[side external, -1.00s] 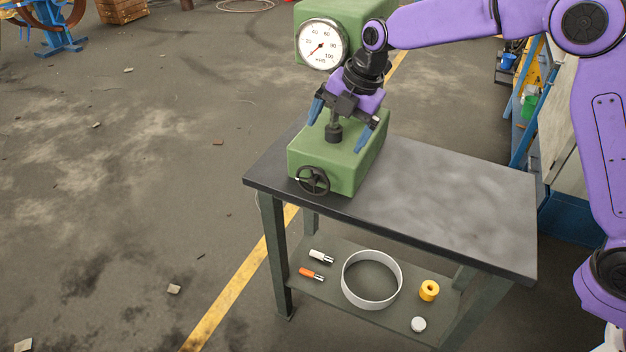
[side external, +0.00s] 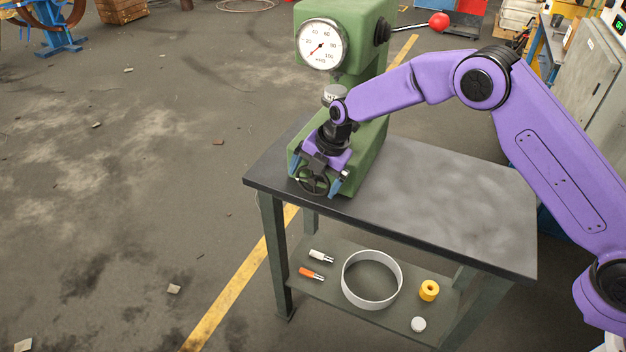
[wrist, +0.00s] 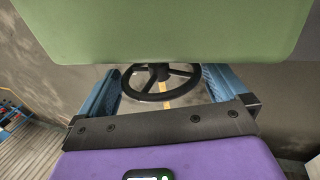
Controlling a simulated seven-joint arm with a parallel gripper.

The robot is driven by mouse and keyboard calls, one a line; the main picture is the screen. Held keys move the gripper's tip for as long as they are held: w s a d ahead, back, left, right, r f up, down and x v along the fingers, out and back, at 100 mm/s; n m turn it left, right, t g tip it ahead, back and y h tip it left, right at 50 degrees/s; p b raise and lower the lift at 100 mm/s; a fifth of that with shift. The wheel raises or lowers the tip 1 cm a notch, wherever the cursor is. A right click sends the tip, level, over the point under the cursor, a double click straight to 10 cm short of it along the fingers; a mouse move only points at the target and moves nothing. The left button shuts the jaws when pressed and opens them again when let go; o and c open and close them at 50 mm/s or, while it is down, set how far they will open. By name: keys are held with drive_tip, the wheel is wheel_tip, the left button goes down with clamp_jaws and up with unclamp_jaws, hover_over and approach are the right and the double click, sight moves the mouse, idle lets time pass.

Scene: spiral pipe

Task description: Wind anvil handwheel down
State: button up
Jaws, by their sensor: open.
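The black anvil handwheel (side external: 313,181) is on the front face of the green hardness tester (side external: 368,150), which stands on the dark bench. My gripper (side external: 317,183) is in front of that face, with its blue fingers spread on either side of the handwheel. In the wrist view the handwheel (wrist: 160,84) lies between the two open fingers of my gripper (wrist: 160,90), with a gap visible on both sides. The tester's green body (wrist: 170,30) covers the upper part of that view and hides what is behind it. A dial gauge (side external: 321,44) is on the tester's head.
The bench top (side external: 450,205) is clear on the right. The lower shelf holds a metal ring (side external: 372,300), a yellow spool-like part (side external: 429,290), a white cap (side external: 418,324) and two small tools. A lever with a red ball (side external: 438,21) sticks out from the tester's head.

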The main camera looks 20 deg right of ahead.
drive_tip(key=shift+x, duration=0.8)
drive_tip(key=c, duration=0.7)
drive_tip(key=shift+w+a+g+h, duration=0.1)
drive_tip(key=shift+g+h, duration=0.9)
drive_tip(key=shift+w+g+h, duration=0.1)
drive_tip(key=shift+g+h, duration=0.3)
drive_tip(key=shift+h, duration=0.3)
